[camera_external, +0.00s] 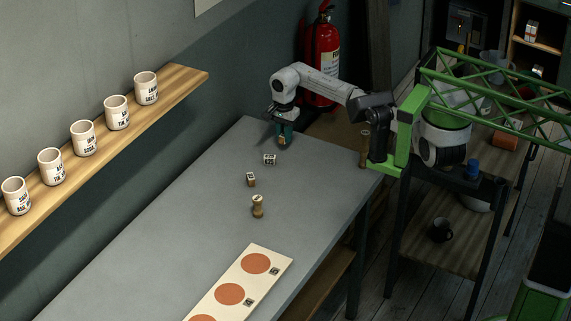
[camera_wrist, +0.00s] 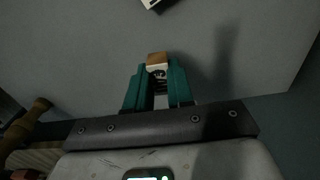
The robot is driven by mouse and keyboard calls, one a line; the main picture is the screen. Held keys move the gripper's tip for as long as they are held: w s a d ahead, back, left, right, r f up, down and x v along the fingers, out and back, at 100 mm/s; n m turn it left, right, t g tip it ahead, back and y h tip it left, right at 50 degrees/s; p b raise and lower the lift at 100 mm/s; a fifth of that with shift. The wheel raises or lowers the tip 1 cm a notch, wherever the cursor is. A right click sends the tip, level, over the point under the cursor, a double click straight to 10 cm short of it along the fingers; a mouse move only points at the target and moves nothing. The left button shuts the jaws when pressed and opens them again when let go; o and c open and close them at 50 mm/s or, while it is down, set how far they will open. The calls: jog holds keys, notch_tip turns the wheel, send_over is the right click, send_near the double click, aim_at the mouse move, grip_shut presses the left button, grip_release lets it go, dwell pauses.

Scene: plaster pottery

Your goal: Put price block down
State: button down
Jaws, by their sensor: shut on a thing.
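My gripper (camera_external: 285,137) has teal fingers and points down over the far end of the grey table (camera_external: 190,235). In the wrist view my gripper (camera_wrist: 158,85) is shut on a small block (camera_wrist: 157,60) with a tan wooden side and a pale face. In the external view the held block is mostly hidden by the fingers. I cannot tell whether it touches the tabletop. Two other small printed blocks stand on the table: a white-faced one (camera_external: 270,159) just in front of my gripper and a wooden-sided one (camera_external: 251,179) nearer the camera.
A turned wooden stamp-like piece (camera_external: 257,206) stands farther forward. A cream board (camera_external: 242,269) with orange circles and small dark printed marks lies at the front. Several lettered white cups (camera_external: 83,138) line a wall shelf (camera_external: 180,83).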

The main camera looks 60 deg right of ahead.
aim_at(282, 151)
jog(key=shift+w+d+f, duration=0.1)
jog(key=shift+w+f, duration=0.55)
jog(key=shift+f, duration=1.55)
jog(key=shift+f, duration=0.1)
jog(key=c, duration=1)
grip_release()
notch_tip(282, 151, up, 12)
